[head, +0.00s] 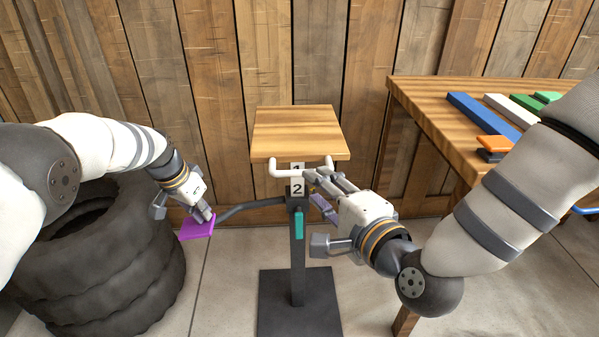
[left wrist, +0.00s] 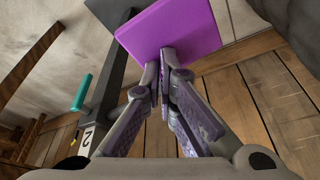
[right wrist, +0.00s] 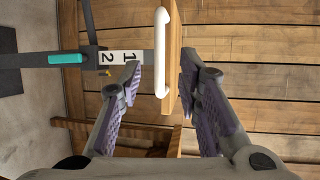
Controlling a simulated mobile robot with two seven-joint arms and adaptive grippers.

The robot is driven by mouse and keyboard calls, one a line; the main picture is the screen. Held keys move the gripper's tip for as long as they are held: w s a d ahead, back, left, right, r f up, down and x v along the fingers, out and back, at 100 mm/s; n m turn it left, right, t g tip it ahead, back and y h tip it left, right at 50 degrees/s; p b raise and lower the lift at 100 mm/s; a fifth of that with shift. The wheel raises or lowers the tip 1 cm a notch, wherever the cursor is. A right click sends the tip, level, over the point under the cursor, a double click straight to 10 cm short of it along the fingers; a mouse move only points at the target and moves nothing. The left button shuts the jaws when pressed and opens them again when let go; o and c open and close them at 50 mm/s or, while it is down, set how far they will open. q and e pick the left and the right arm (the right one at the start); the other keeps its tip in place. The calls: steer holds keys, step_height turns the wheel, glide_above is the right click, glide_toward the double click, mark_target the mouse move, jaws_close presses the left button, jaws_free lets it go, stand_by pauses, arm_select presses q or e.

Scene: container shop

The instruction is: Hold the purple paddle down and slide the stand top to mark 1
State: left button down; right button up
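The stand top (head: 298,132) is a wooden board on a dark post (head: 297,250), with a white handle (head: 285,172) along its front edge. The purple paddle (head: 196,229) sits at the end of a dark arm left of the post. My left gripper (head: 207,215) is shut, its tips together against the paddle, which also shows in the left wrist view (left wrist: 185,30). My right gripper (right wrist: 160,75) is open, with the handle between its fingers; contact cannot be told.
A stack of black tires (head: 105,265) stands at the left under my left arm. A wooden table (head: 430,100) with coloured blocks is at the right. A plank wall (head: 220,60) closes off the back. The stand's base plate (head: 300,318) is on the floor.

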mark_target(300, 173)
steer(key=x, duration=0.8)
jaws_close()
